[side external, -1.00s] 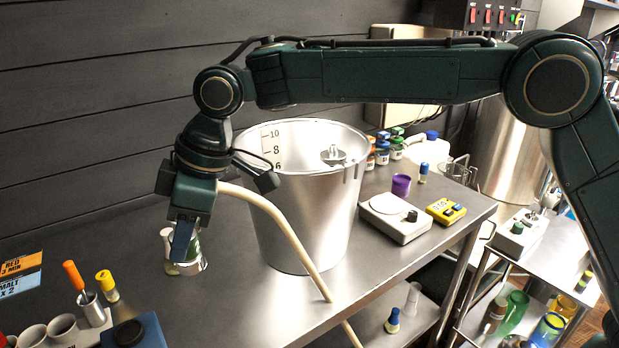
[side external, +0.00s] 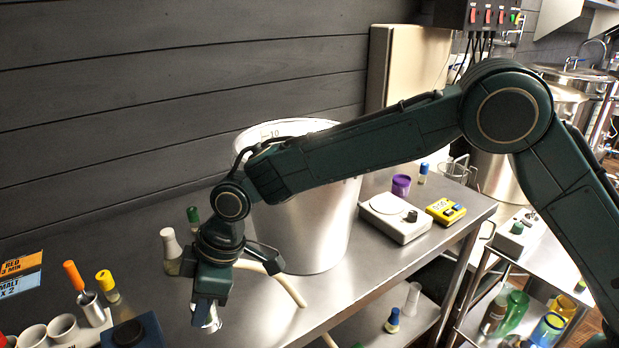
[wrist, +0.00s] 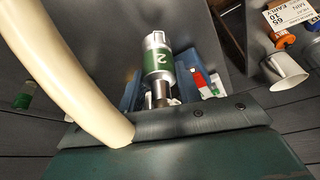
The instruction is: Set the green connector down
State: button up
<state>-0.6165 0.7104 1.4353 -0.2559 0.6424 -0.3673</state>
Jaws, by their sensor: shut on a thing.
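The green connector (wrist: 157,58) is a silver cylinder with a green band marked "2". In the wrist view it sits between the blue fingers of my gripper (wrist: 158,92), which is shut on it. In the side view my gripper (side external: 204,308) is low over the near part of the steel table, in front of the big pot. Only a silver part of the connector (side external: 212,320) shows there, beside the fingers. I cannot tell whether it touches the table. A cream hose (wrist: 65,65) curves past my gripper; it also shows at the right of my wrist in the side view (side external: 285,283).
A big steel pot (side external: 310,240) stands behind my gripper. White-topped (side external: 168,243) and green-topped (side external: 192,215) vessels stand close behind it. At left are cups (side external: 63,328), an orange-handled tool (side external: 73,275) and a dark blue box (side external: 130,333). A scale (side external: 393,216) is at right.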

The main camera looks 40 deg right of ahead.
jog(key=shift+f, duration=2.1)
jog(key=shift+f, duration=0.1)
jog(key=o, duration=1)
jog(key=shift+o, duration=0.2)
jog(key=v, duration=1.2)
jog(key=shift+d, duration=0.1)
